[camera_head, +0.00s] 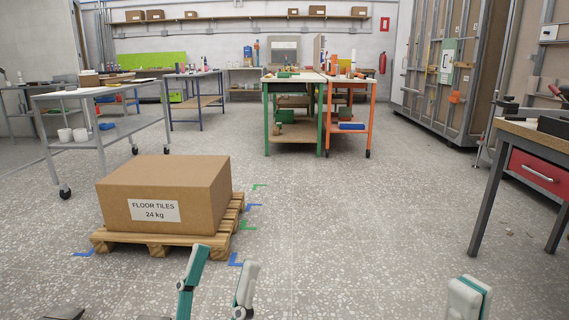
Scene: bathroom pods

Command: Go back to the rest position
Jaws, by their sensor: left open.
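My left gripper (224,258) is at the bottom, left of centre, with its two teal and grey fingers apart and nothing between them. It appears in front of the cardboard box (190,190) labelled FLOOR TILES 24 kg, apart from it. The box sits on a wooden pallet (158,240) on the floor. Only the end of my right gripper (468,298) shows at the bottom right edge, pale with a teal side. Its jaw opening cannot be made out. Nothing is seen held in it.
A dark-legged bench with a red drawer (540,172) stands at the right. A white wheeled table (100,91) is behind the box at the left. Green and orange workbenches (318,80) stand further back. The speckled floor (370,215) is clear in the middle.

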